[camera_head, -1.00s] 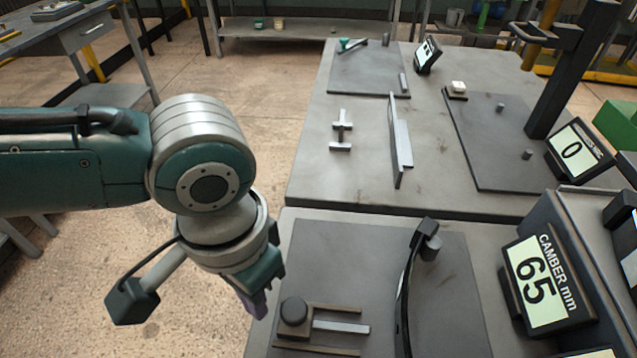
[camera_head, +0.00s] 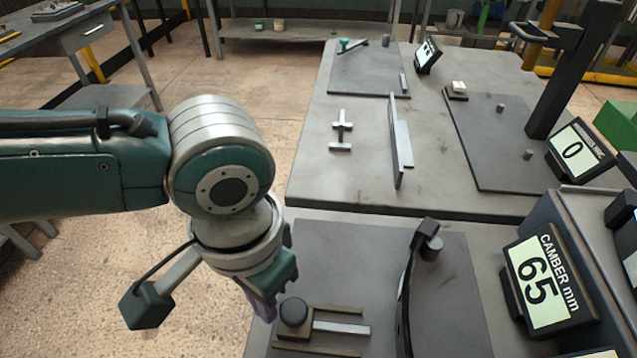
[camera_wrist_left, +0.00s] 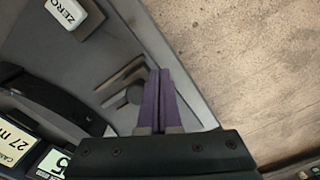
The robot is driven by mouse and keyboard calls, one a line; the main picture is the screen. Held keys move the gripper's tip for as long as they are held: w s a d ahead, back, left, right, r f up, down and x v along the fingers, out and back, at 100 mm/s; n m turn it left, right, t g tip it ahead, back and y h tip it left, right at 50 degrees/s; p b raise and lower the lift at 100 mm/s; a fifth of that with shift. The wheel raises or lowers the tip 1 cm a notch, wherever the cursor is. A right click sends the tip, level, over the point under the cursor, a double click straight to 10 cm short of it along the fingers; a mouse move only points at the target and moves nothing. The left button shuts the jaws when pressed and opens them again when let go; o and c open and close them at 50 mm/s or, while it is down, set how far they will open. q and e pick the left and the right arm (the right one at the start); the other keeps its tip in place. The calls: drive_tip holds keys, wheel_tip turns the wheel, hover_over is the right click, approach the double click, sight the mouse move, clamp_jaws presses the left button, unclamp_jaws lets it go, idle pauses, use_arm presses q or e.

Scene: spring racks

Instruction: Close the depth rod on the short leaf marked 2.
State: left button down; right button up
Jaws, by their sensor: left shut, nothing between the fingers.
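What looks like the depth rod (camera_head: 340,328) is a pale grey bar between two brownish rails on the front dark plate, with a round black knob (camera_head: 294,313) at its left end. The rod's right end points at a dark curved leaf (camera_head: 405,290) standing on edge, with a clear gap between them. I see no mark 2 on the leaf. My left gripper (camera_head: 265,308) has purple fingers, shut and empty, just left of the knob. In the left wrist view the fingers (camera_wrist_left: 160,75) are together and the knob (camera_wrist_left: 134,94) is beside them. My right gripper is not in view.
A display (camera_head: 541,280) reads CAMBER mm 65. A dark clamp block (camera_head: 428,238) is at the leaf's far end. The back table holds a tall plate (camera_head: 400,145), a small grey fixture (camera_head: 341,130) and a display (camera_head: 574,150) reading 0. A ZERO button (camera_wrist_left: 65,12) shows in the wrist view.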

sight(301, 311)
use_arm(q)
drive_tip(key=shift+d, duration=1.3)
drive_tip(key=shift+d+b, duration=0.4)
drive_tip(key=shift+d, duration=0.05)
drive_tip(key=shift+s+d, duration=0.1)
drive_tip(key=shift+d, duration=0.1)
drive_tip(key=shift+d, duration=0.15)
drive_tip(key=shift+r, duration=0.1)
idle(0.5)
